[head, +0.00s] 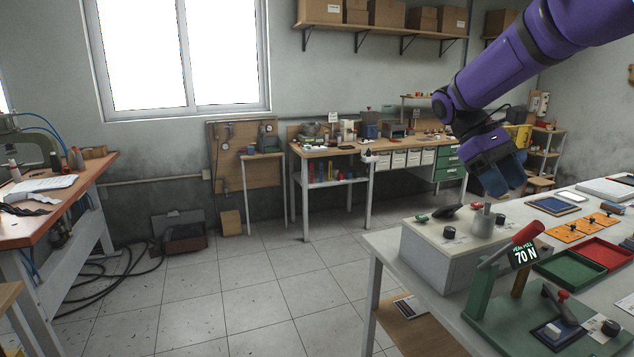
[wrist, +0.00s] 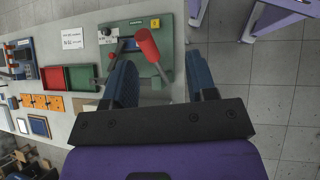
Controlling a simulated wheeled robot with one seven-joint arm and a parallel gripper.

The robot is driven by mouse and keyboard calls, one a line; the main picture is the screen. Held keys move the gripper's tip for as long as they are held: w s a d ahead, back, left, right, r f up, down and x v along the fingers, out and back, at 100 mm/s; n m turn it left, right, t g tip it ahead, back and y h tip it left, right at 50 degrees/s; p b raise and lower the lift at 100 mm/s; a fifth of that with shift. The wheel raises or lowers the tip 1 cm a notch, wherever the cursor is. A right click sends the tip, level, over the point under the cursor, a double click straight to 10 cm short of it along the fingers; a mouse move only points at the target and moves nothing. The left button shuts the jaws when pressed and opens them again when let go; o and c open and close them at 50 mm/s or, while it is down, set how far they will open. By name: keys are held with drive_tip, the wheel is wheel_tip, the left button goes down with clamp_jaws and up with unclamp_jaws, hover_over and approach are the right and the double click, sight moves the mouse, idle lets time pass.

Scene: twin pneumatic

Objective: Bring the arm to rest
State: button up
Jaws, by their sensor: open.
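My gripper (head: 503,178) hangs from my purple arm at the upper right of the head view, above the far edge of the white table (head: 388,268). In the wrist view my gripper (wrist: 162,85) shows two blue fingers spread apart with nothing held between them. Beyond the fingers is a green press fixture (head: 497,290) with a red-handled lever (head: 530,233) and a display reading 70 N. The red lever handle also shows in the wrist view (wrist: 147,44), between the fingertips in the picture; no contact is visible.
A grey box with knobs (head: 435,258) stands on the table below my gripper. Green (head: 568,264) and red (head: 606,252) trays and orange plates (head: 565,232) lie to its right. A workbench (head: 345,150) stands by the back wall. The tiled floor (head: 250,300) is clear at centre.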

drive_tip(key=s+a+m+t+y, duration=0.2)
drive_tip(key=s+t, duration=0.4)
drive_tip(key=s, duration=0.6)
drive_tip(key=s+a+m+t+y, duration=0.2)
drive_tip(key=s+t, duration=0.4)
drive_tip(key=s, duration=0.6)
drive_tip(key=shift+a+m+t+y, duration=0.3)
drive_tip(key=shift+a+y, duration=0.2)
drive_tip(key=shift+a, duration=0.15)
